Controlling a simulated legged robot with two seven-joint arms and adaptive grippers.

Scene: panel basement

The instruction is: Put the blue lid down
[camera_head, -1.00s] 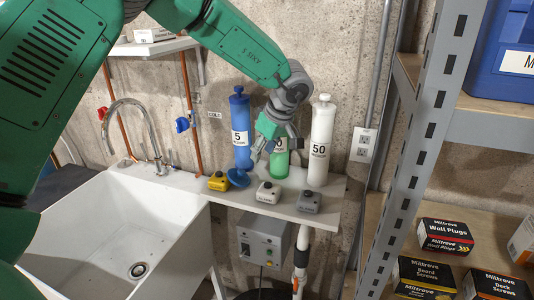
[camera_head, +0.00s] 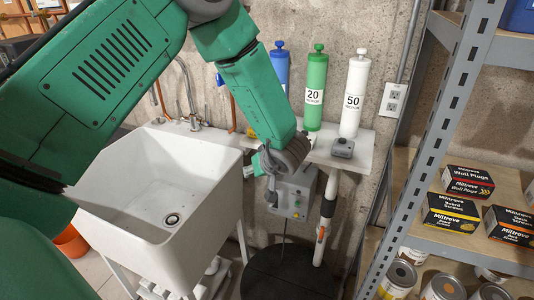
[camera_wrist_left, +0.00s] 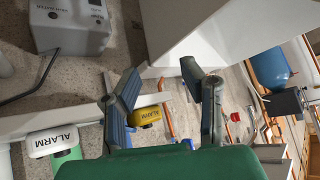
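I cannot make out a separate blue lid with certainty in the current views. The blue bottle (camera_head: 276,68) stands at the back of the white shelf, partly behind my left arm, with a blue knob on top. My left gripper (camera_head: 268,182) hangs in front of the shelf and the grey control box. In the left wrist view, my left gripper's fingers (camera_wrist_left: 165,88) are spread apart with nothing held between them. My left forearm hides part of the shelf. My right gripper is out of view.
The control box (camera_head: 297,195) hangs below. The sink (camera_head: 150,185) is left. A metal rack post (camera_head: 425,140) rises right, beside boxes and cans.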

